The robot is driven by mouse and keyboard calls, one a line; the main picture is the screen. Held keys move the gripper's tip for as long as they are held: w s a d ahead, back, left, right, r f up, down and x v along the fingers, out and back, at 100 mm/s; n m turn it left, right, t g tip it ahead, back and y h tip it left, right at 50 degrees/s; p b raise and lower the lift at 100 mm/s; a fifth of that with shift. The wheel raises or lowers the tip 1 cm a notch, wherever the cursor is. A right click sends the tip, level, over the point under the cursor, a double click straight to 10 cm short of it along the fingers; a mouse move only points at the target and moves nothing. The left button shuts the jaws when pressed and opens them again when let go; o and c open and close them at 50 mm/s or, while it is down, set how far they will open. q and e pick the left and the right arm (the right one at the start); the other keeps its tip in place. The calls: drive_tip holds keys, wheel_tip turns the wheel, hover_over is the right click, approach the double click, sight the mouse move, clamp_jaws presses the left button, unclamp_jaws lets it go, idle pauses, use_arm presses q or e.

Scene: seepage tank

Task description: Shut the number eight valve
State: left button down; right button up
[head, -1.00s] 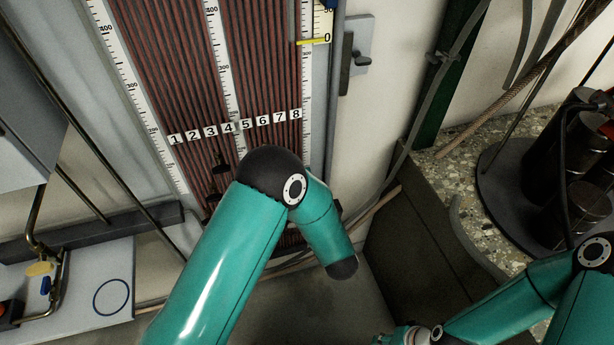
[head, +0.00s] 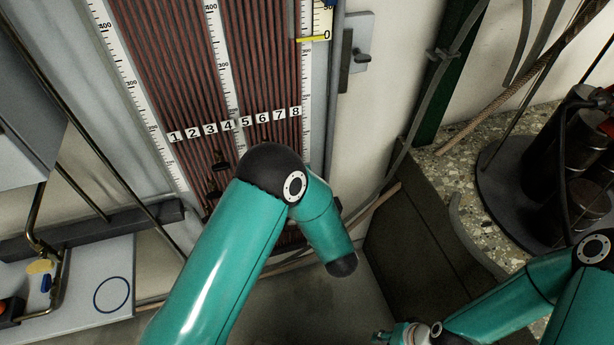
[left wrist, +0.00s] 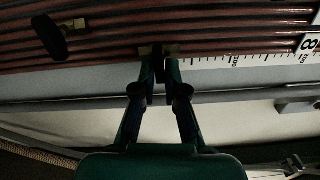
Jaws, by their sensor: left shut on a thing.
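The number plate 8 (head: 295,112) ends the row of plates across the tube panel in the head view. It also shows at the right edge of the left wrist view (left wrist: 309,44). My left gripper (left wrist: 158,62) is at the edge tube on the number eight side, its fingers close together on a small dark valve handle. Brass bits of the number eight valve (left wrist: 172,48) show beside the fingertips. The handle's exact angle is hard to see. In the head view my left forearm hides this gripper and valve.
Another valve with a black handle (left wrist: 52,38) stands up from a neighbouring tube in the left wrist view. Two dark valves (head: 218,161) show left of my arm in the head view. A dark trough (head: 410,240) lies to the right of the panel.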

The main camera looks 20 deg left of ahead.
use_arm(q)
drive_tip(key=shift+s+d+f, duration=0.1)
drive_tip(key=shift+d+f, duration=0.1)
drive_tip(key=shift+f, duration=0.15)
drive_tip(key=c, duration=1.3)
unclamp_jaws()
drive_tip(key=shift+o, duration=0.2)
drive_tip(key=shift+r, duration=0.1)
drive_tip(key=shift+a, duration=0.1)
drive_tip(key=v, duration=0.7)
